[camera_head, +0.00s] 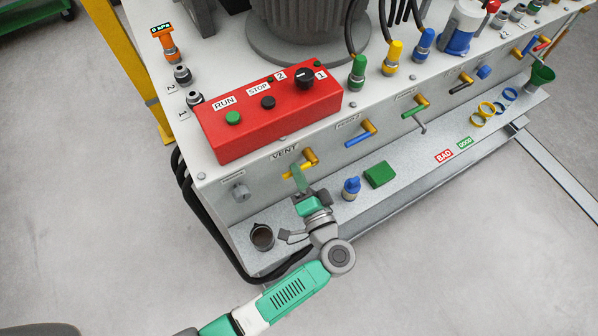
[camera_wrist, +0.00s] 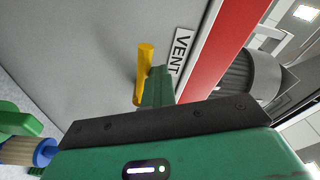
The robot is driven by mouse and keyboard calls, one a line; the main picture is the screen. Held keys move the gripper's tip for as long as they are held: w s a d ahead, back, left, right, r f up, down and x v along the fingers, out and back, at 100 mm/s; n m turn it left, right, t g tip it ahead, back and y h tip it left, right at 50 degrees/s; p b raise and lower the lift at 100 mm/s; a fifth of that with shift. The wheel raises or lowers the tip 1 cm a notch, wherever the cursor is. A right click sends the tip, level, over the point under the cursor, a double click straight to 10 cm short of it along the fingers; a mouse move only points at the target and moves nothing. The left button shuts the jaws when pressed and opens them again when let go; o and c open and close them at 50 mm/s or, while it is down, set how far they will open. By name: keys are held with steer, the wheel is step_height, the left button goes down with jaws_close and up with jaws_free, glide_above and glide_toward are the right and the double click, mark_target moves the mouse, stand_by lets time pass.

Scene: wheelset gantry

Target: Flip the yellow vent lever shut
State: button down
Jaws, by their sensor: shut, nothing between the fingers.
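The yellow vent lever (camera_head: 289,174) is on the front panel under the VENT label (camera_head: 285,152), on a brass-coloured valve (camera_head: 310,157). Its handle points left and slightly down in the head view. My gripper (camera_head: 298,170) is shut and empty, with its green fingers in front of the lever and hiding its middle. In the wrist view the yellow lever (camera_wrist: 145,66) stands just left of my green fingertips (camera_wrist: 160,75), beside the VENT label (camera_wrist: 182,48). I cannot tell whether they touch.
A red control box (camera_head: 270,118) sits above the panel. On the shelf below are a dark cup (camera_head: 262,237), a blue fitting (camera_head: 351,187) and a green block (camera_head: 379,174). A blue-handled valve (camera_head: 358,140) is to the right.

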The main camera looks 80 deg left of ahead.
stand_by(0.4)
steer(key=r+p, duration=0.4)
steer(key=r, duration=0.1)
steer(key=shift+s+a, duration=0.25)
steer(key=shift+a, duration=0.1)
steer(key=w+f+p+v, duration=0.1)
steer(key=f+v, duration=0.1)
steer(key=v, duration=0.8)
steer(key=shift+w+a, duration=0.15)
steer(key=shift+a, duration=0.1)
